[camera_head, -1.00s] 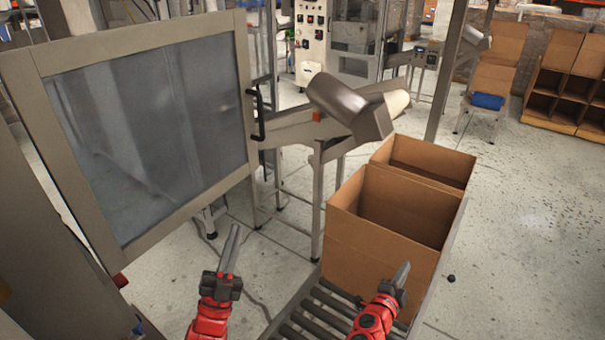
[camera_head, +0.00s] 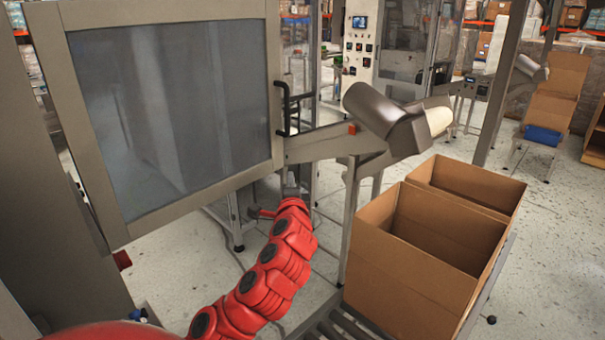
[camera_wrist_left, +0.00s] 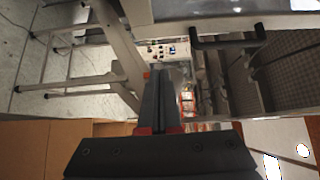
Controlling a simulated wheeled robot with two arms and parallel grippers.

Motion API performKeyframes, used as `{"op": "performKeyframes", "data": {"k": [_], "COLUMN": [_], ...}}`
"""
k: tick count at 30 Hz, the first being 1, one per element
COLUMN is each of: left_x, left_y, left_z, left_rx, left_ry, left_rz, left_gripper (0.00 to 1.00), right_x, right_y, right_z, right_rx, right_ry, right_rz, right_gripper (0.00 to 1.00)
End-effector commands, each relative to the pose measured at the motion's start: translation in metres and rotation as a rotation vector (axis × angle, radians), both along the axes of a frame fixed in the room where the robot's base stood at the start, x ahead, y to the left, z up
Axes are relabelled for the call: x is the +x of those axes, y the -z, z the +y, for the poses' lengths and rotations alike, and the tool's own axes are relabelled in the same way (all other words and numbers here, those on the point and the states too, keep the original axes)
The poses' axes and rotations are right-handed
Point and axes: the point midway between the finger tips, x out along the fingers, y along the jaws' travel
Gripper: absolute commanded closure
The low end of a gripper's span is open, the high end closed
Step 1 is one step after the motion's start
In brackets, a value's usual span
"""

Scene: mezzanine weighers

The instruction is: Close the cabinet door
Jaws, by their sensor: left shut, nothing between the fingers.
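The cabinet door (camera_head: 168,105) is a large grey-framed panel with a smoky pane, standing swung out at the left of the head view. Its black bar handle (camera_head: 283,108) is on its right edge. The handle also shows in the left wrist view (camera_wrist_left: 229,46), at upper right. My left gripper (camera_head: 290,180) is just below the handle, by the door's lower right corner, and is small and partly hidden by my red arm. In the left wrist view its fingers (camera_wrist_left: 158,75) are together and empty, left of the handle. My right gripper is not in view.
A metal chute (camera_head: 385,118) on a stand is right of the door. Two open cardboard boxes (camera_head: 400,262) stand on a roller conveyor (camera_head: 335,322) at lower right. A control panel (camera_head: 361,40) is behind. Bare floor shows between the door and the stand.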

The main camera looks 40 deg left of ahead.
Motion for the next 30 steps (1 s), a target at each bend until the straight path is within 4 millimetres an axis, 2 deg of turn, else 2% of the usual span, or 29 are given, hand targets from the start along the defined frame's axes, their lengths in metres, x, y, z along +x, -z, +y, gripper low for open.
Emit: {"op": "performKeyframes", "data": {"k": [23, 27, 30], "left_x": [0.072, 0.071, 0.072], "left_y": [-0.001, -0.003, -0.003], "left_z": [0.064, 0.087, 0.095], "left_rx": [-0.006, -0.004, -0.001], "left_ry": [0.004, 0.002, 0.005], "left_rz": [0.0, 0.001, -0.001], "left_gripper": [1.0, 1.0, 1.0], "right_x": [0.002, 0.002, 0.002], "right_y": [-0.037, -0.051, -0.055], "right_z": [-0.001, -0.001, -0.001], "right_rx": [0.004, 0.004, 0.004], "right_ry": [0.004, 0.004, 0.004], "right_rz": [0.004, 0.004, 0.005], "right_gripper": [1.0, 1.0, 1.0]}}
